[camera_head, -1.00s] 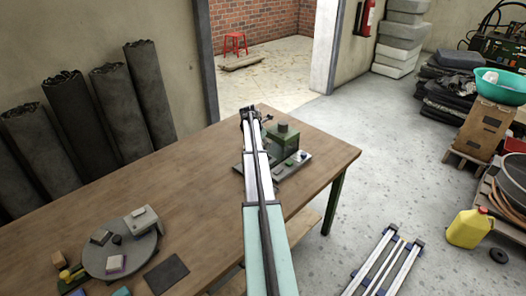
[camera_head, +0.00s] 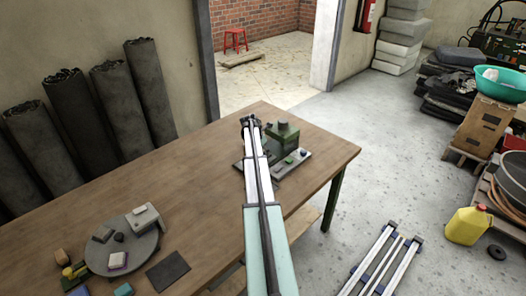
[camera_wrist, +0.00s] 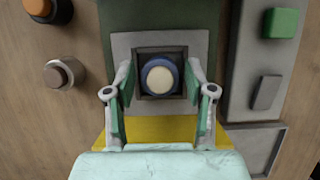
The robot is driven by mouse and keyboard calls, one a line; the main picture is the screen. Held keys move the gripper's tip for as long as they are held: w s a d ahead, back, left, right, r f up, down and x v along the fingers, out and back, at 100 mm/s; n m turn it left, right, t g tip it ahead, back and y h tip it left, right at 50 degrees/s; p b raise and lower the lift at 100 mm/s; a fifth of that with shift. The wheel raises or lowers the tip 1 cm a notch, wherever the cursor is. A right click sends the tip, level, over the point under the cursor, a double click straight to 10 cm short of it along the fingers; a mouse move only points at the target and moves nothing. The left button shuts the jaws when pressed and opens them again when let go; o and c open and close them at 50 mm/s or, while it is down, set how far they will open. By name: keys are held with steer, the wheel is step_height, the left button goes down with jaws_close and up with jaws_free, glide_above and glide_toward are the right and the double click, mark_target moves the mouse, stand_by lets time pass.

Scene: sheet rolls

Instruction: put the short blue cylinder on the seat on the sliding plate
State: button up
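A short round blue piece with a cream centre (camera_wrist: 147,90) sits in a dark square seat (camera_wrist: 160,53) in the wrist view. The seat is set in a light grey plate (camera_wrist: 122,42) with a yellow strip (camera_wrist: 160,130) at its near side. My gripper (camera_wrist: 160,77) is open, its fingertips on either side of the blue piece with small gaps and nothing gripped. In the head view my gripper (camera_head: 250,121) is at the green machine (camera_head: 283,135) on the table. My arm hides the seat and the blue piece there.
A round grey tray (camera_head: 125,250) holds small items. The table's middle (camera_head: 180,195) is clear.

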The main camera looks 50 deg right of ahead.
steer(key=shift+r, duration=0.1)
steer(key=b+v, duration=0.3)
steer(key=v, duration=0.9)
steer(key=shift+r, duration=0.1)
